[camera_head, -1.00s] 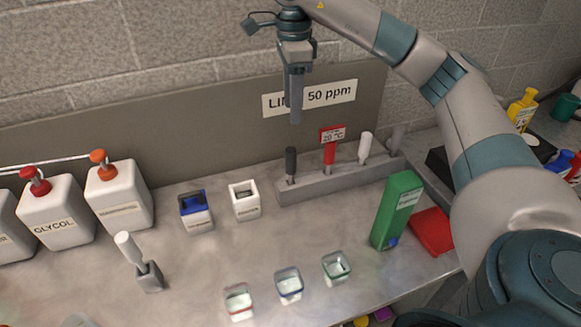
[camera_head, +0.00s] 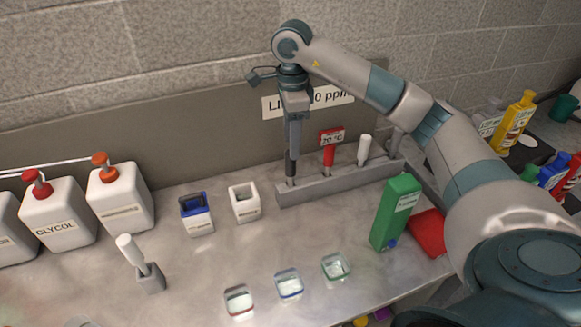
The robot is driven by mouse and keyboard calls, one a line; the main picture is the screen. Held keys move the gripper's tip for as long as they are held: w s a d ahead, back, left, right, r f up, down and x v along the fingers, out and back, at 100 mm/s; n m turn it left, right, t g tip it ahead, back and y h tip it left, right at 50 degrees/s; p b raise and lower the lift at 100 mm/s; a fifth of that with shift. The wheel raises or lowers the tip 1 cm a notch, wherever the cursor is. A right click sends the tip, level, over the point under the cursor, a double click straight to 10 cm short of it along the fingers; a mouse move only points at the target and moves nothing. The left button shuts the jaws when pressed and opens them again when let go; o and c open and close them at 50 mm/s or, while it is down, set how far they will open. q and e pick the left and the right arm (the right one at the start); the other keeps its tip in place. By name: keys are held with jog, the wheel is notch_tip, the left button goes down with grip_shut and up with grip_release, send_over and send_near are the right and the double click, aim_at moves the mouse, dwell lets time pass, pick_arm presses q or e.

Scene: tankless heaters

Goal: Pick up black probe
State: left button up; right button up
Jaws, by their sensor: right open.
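The black probe (camera_head: 291,168) stands upright in the left end of the grey rack (camera_head: 338,184) on the metal bench. My right gripper (camera_head: 292,152) points straight down over it, and its fingers overlap the probe's upper part in this view. The gripper is open. I cannot tell whether the fingers touch the probe. A red probe (camera_head: 328,155) with a "20 °C" tag and a white probe (camera_head: 364,150) stand in the same rack to the right. My left gripper is not in view.
A white cup (camera_head: 244,202) and a blue-rimmed cup (camera_head: 197,215) stand left of the rack. A green box (camera_head: 396,212) stands to its right. Small glass dishes (camera_head: 289,284) line the front. White jugs (camera_head: 120,198) stand left. The wall panel (camera_head: 200,150) is behind.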

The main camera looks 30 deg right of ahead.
aim_at(291, 165)
jog(key=shift+f+p, duration=0.3)
jog(key=shift+f, duration=1.05)
jog(key=shift+s+a+f+p, duration=0.15)
jog(key=shift+f+p, duration=0.6)
notch_tip(291, 165, down, 3)
jog(key=shift+a+r+p, duration=0.1)
jog(key=shift+p, duration=0.65)
jog(key=shift+f, duration=0.5)
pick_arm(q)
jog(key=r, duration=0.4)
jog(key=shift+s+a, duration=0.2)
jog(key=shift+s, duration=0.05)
pick_arm(e)
grip_shut()
